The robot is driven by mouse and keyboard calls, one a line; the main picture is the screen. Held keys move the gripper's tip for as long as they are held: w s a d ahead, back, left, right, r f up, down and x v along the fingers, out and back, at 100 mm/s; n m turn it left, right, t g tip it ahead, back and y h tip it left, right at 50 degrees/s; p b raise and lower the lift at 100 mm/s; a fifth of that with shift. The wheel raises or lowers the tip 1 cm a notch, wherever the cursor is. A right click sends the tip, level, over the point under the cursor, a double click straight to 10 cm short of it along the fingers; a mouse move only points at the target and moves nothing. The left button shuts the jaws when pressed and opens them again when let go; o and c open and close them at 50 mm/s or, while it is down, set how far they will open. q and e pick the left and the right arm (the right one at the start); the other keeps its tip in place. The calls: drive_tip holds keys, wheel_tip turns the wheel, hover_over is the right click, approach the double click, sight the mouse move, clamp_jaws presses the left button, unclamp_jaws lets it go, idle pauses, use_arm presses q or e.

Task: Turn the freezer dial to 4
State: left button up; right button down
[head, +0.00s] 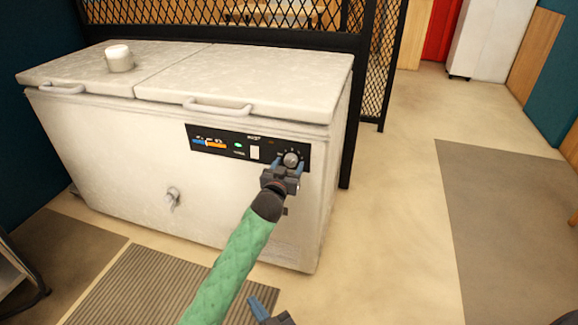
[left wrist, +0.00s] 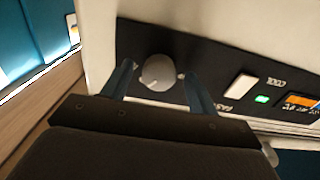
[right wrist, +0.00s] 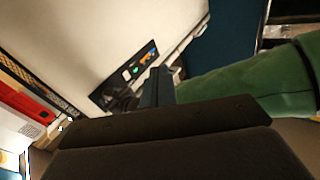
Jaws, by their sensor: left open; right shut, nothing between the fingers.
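The freezer (head: 130,150) is a white chest with a black control panel (head: 222,150) on its front. The round grey dial (head: 291,158) sits at the panel's right end; it also shows in the left wrist view (left wrist: 158,72). My left gripper (head: 287,167) is open at the dial, with one blue finger on either side of it. I cannot tell whether the fingers touch it. The number the dial points to is too small to read. My right gripper (head: 262,308) is low at the bottom of the head view, shut and empty; its fingers (right wrist: 158,86) show together in the right wrist view.
The panel also has a white switch (left wrist: 240,86) and a green light (left wrist: 262,99). A white round container (head: 119,60) stands on the freezer lid. A drain tap (head: 173,198) juts from the front. A black mesh partition (head: 380,60) stands behind. Floor to the right is clear.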

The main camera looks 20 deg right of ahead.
use_arm(q)
drive_tip(key=shift+w+d, duration=0.3)
drive_tip(key=shift+w, duration=0.05)
use_arm(e)
drive_tip(key=shift+w+r, duration=0.1)
drive_tip(key=shift+r, duration=0.45)
use_arm(q)
drive_tip(key=c, duration=1)
